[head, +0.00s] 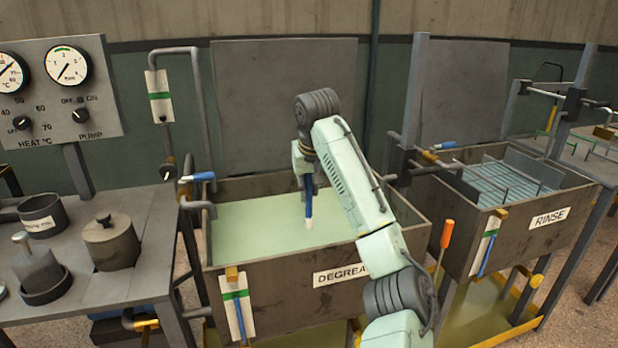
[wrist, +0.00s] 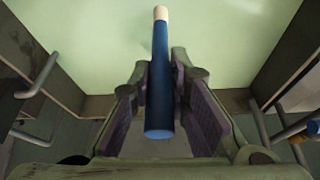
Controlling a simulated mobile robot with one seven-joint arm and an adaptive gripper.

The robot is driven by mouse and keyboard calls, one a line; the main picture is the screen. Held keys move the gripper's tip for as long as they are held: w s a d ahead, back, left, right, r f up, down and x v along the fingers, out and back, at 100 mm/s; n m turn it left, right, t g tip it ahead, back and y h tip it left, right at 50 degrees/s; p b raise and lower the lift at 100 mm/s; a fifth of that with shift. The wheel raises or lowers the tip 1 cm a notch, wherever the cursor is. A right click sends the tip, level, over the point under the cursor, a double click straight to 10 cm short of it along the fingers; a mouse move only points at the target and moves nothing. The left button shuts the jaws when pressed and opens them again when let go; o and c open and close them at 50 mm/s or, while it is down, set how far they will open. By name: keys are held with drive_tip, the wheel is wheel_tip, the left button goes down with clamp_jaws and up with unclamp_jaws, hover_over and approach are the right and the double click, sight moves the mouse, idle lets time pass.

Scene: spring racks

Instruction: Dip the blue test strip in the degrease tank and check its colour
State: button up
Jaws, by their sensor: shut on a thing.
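The blue test strip (wrist: 160,80) is a blue stick with a cream tip, held between the pads of my gripper (wrist: 163,75) in the wrist view. In the head view my gripper (head: 307,182) points down over the degrease tank, and the strip (head: 309,208) hangs below it, tip down. The tip looks whitish; whether it touches the liquid I cannot tell. The degrease tank (head: 270,280) is a brown metal trough of pale green liquid (head: 255,225), with a label partly hidden by my arm.
A rinse tank (head: 520,235) with a wire rack stands at the right. White cards with a green band hang on the degrease tank's front (head: 238,315) and on the pipe (head: 158,95). A side table (head: 140,270) with pots stands left. An orange-handled tool (head: 446,235) is between the tanks.

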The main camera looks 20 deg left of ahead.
sight(309, 210)
wheel_tip(309, 210, down, 7)
drive_tip(key=shift+r+b, duration=0.1)
drive_tip(key=shift+b, duration=0.25)
wheel_tip(309, 210, down, 6)
drive_tip(key=b, duration=0.4)
drive_tip(key=shift+r+b, duration=0.25)
drive_tip(key=shift+b, duration=0.1)
idle(1.6)
wheel_tip(309, 210, up, 6)
drive_tip(key=p, duration=0.5)
drive_tip(key=shift+f, duration=0.15)
drive_tip(key=shift+r, duration=5.15)
